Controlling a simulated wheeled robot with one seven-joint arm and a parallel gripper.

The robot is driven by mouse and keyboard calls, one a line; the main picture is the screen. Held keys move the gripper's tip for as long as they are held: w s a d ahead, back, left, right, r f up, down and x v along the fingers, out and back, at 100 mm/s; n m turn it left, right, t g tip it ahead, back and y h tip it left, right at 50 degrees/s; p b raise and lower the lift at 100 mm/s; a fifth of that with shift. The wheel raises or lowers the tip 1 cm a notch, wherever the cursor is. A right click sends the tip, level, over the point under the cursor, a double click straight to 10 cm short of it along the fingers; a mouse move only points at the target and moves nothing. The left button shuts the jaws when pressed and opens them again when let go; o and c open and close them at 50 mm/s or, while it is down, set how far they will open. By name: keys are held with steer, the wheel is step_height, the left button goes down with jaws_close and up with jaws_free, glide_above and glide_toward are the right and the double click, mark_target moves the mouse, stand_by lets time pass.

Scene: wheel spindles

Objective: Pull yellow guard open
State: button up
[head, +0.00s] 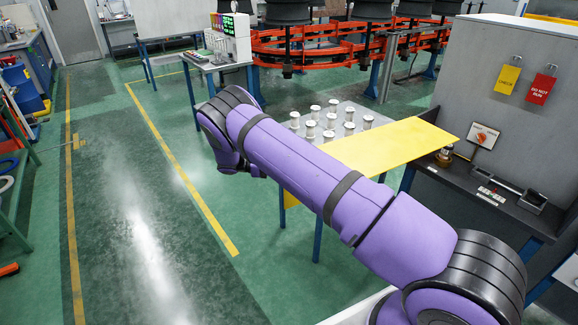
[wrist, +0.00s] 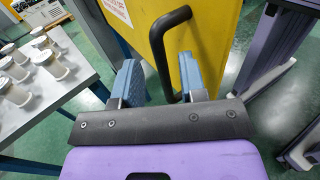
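The yellow guard (head: 390,146) is a flat yellow panel in the middle of the head view, behind my purple arm. In the wrist view the yellow guard (wrist: 215,35) stands upright at the top, with a black bar handle (wrist: 158,50) on its face. My gripper (wrist: 160,82) is open, with one blue-padded finger on each side of the handle's lower part. I cannot tell whether either finger touches the handle. My gripper is hidden in the head view.
A table (head: 376,109) with several white spools (head: 331,119) stands behind the guard. Red rails (head: 300,48) run across the back.

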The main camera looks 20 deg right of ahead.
steer(key=v, duration=0.7)
steer(key=shift+r, duration=0.1)
steer(key=s+d+r+m+t+y, duration=0.1)
steer(key=s+d+r+m+y, duration=0.2)
steer(key=r, duration=0.7)
steer(key=s+d+r+m+t+y, duration=0.15)
steer(key=s+r+y, duration=0.35)
steer(key=r, duration=0.5)
steer(key=s+d+r+m+t+y, duration=0.1)
steer(key=s+d+r+t+y, duration=0.3)
steer(key=r, duration=0.7)
steer(key=s+r+m+t+y, duration=0.15)
steer(key=s+r, duration=0.25)
steer(key=s, duration=0.5)
steer(key=s+r+m+t+y, duration=0.15)
steer(key=s+r, duration=0.25)
steer(key=s, duration=0.4)
steer(key=s+a+m+t, duration=0.3)
steer(key=s+t, duration=0.1)
steer(key=s, duration=1.3)
steer(key=shift+f+m+t+y, duration=0.3)
steer(key=shift+m+t+y, duration=0.05)
steer(key=shift+y, duration=0.05)
steer(key=shift+a, duration=0.1)
